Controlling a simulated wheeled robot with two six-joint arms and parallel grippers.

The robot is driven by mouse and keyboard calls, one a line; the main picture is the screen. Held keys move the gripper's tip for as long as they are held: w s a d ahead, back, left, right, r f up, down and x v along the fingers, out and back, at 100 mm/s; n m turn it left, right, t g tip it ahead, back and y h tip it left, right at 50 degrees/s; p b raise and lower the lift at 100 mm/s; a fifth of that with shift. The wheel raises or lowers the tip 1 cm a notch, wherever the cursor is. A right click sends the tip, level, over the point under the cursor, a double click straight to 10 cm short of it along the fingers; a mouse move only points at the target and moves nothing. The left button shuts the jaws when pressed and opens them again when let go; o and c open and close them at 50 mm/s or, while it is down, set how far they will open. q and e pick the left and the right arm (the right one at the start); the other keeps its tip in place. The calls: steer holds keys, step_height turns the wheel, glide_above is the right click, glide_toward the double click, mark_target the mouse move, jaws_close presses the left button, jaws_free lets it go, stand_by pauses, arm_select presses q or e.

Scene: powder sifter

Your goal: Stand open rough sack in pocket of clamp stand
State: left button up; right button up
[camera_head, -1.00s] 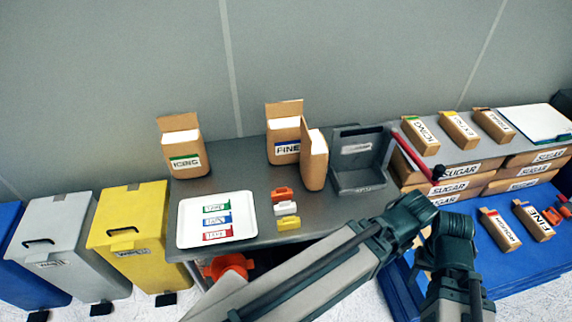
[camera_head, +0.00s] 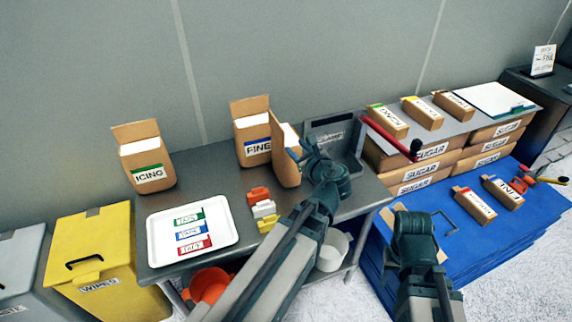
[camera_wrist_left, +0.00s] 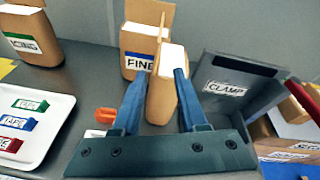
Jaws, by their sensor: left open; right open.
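An open brown sack (camera_head: 287,165) stands on the grey table, turned so that no label shows; I cannot read whether it is the rough one. It also shows in the left wrist view (camera_wrist_left: 162,92), with white contents at its top. My left gripper (camera_wrist_left: 158,92) is open, its two fingers on either side of this sack; I cannot tell if they touch it. In the head view the left gripper (camera_head: 304,155) is just right of the sack. The grey clamp stand (camera_wrist_left: 228,88), labelled CLAMP, stands right of it, its pocket empty. My right gripper (camera_head: 415,222) is open above the blue platform.
Open sacks labelled FINE (camera_head: 252,135) and ICING (camera_head: 148,165) stand to the left. A white tray (camera_head: 157,243) holds tape pieces. Small clips (camera_head: 263,208) lie near the sack. Stacked SUGAR bags (camera_head: 425,165) and a red handle (camera_head: 385,133) are right of the clamp stand.

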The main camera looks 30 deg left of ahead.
mark_target(276, 136)
arm_select(q)
steer(key=w+a+m, duration=0.1)
steer(key=w+a, duration=0.1)
steer(key=w+a+m+b, duration=0.1)
steer(key=w+a, duration=0.1)
steer(key=w+a+m+t, duration=0.1)
steer(key=w+a, duration=0.1)
steer(key=a, duration=0.1)
steer(key=shift+a+r+y+b, duration=0.1)
steer(key=shift+r+y+b, duration=0.15)
steer(key=shift+y+b, duration=0.15)
steer(key=shift+s+a+b+x, duration=0.1)
steer(key=shift+s+b+x, duration=0.1)
steer(key=shift+x, duration=1.4)
steer(key=shift+s+a+b+x, duration=0.1)
steer(key=shift+a+b+x, duration=0.1)
steer(key=shift+x, duration=1.4)
steer(key=shift+d, duration=0.1)
jaws_close()
steer(key=shift+r, duration=0.1)
